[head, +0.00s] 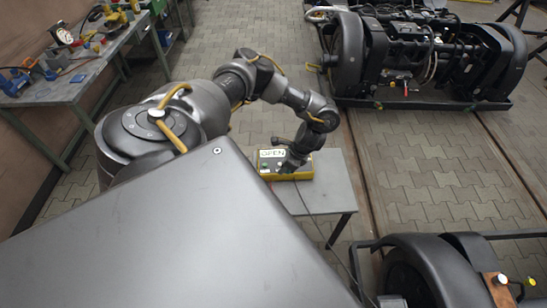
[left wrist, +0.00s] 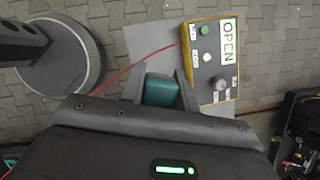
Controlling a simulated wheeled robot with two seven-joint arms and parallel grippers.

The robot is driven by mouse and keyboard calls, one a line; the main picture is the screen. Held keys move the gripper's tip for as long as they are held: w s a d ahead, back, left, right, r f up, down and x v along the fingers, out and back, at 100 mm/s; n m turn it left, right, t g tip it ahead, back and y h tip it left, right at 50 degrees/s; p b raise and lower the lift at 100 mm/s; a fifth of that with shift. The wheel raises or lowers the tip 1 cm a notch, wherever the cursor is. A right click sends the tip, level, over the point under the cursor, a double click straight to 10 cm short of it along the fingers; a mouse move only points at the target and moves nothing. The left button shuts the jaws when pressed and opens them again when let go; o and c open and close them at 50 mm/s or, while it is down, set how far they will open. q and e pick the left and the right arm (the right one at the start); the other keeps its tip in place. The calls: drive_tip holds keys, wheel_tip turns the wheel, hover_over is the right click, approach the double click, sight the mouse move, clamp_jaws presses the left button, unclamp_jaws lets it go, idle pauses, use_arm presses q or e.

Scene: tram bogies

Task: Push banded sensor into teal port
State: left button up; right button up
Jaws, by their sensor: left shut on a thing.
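My left gripper (head: 291,162) reaches down over the front of a yellow-edged box on a small grey table. In the left wrist view, its two fingers (left wrist: 160,82) are shut on a teal block-like thing (left wrist: 159,91). Its lower part is hidden by the gripper body, and I see no band on it. I cannot tell whether this is the banded sensor. I cannot make out a teal port. My right gripper is not in view.
The small grey table (head: 322,180) has bare room right of the box. A thin cable (head: 312,212) hangs over its front edge. Bogies stand at the back right (head: 350,55) and front right (head: 440,270). A workbench (head: 75,75) with tools is at the left.

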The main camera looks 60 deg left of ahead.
use_arm(q)
drive_tip(key=w+d+r+n+g+h, duration=0.2)
drive_tip(key=w+d+r+n+h, duration=0.15)
drive_tip(key=d+r+n, duration=0.7)
drive_tip(key=d+f+b, duration=0.3)
drive_tip(key=d+b, duration=0.4)
drive_tip(key=d, duration=0.5)
drive_tip(key=shift+d+f, duration=0.2)
drive_tip(key=shift+d, duration=0.1)
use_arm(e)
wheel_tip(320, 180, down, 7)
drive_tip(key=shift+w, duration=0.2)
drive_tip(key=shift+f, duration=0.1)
